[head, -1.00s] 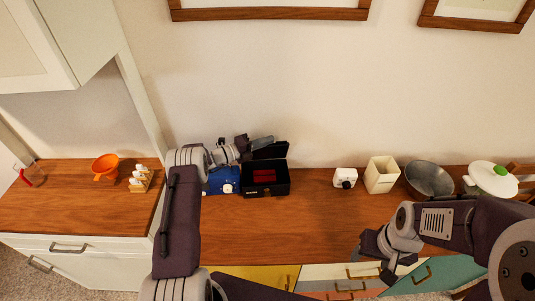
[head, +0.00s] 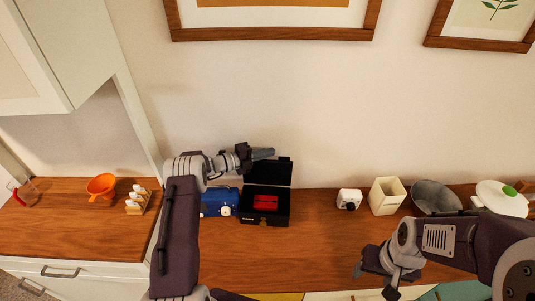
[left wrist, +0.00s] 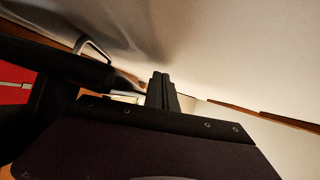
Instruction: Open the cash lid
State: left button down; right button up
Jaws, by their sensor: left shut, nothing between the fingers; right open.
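The black cash box (head: 264,215) stands on the wooden counter against the wall. Its lid (head: 271,171) stands raised at the back, and a red part (head: 265,201) shows inside. My left gripper (head: 264,153) is shut and empty, above the box at the top of the raised lid; I cannot tell whether it touches the lid. In the left wrist view the shut fingers (left wrist: 161,90) point toward the wall, and a red patch (left wrist: 14,88) shows at the left edge. My right gripper (head: 374,273) is open and empty, over the counter's front edge at the right.
A blue box (head: 219,203) stands close to the left of the cash box. A white device (head: 349,199), a cream container (head: 386,196), a grey bowl (head: 436,197) and a white lidded pot (head: 501,199) stand to the right. The counter (head: 310,240) in front is clear.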

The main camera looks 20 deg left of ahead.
pick_arm(q)
jog(key=b+v, duration=0.2)
jog(key=v, duration=0.7)
